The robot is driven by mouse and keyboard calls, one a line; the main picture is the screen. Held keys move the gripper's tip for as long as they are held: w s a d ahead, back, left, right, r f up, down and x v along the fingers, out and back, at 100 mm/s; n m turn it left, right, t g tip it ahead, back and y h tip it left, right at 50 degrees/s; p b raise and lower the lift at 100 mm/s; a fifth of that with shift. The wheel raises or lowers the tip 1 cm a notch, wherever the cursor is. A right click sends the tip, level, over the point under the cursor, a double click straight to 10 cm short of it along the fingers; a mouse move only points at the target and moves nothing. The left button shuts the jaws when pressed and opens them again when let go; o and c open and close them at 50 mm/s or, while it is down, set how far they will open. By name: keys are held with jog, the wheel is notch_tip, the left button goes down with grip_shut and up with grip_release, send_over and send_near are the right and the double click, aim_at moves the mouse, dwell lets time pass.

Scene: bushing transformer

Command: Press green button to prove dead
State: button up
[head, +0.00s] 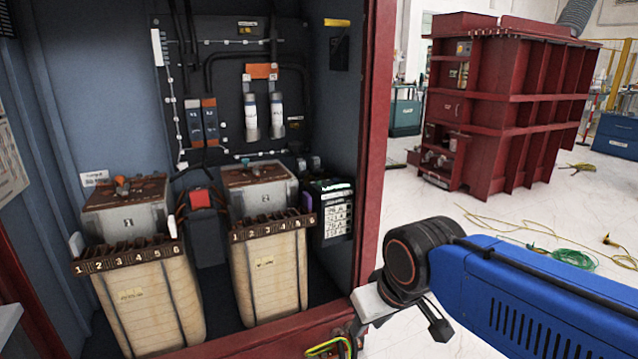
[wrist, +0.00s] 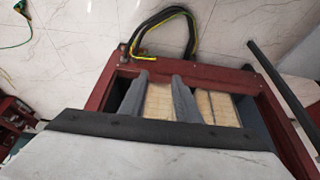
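I cannot make out a green button in either view. In the head view, an open red cabinet (head: 374,150) holds two tan-fronted units, the left one (head: 150,300) and the right one (head: 268,285), with numbered strips on top. A dark box with white labels (head: 336,215) stands right of them. A small red-topped box (head: 200,200) sits between them. My gripper (wrist: 160,76) shows two grey fingers apart in the wrist view, with nothing between them. In the head view it is partly hidden by my wrist, outside the cabinet's lower right edge.
The cabinet's red front frame (head: 250,343) lies between my arm and the units. Cables (wrist: 165,22) loop beside the frame. Behind stands a large red ribbed tank (head: 510,110). Green and yellow cables (head: 560,255) lie on the pale floor, which is otherwise mostly clear.

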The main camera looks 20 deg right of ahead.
grip_shut()
dwell(1.5)
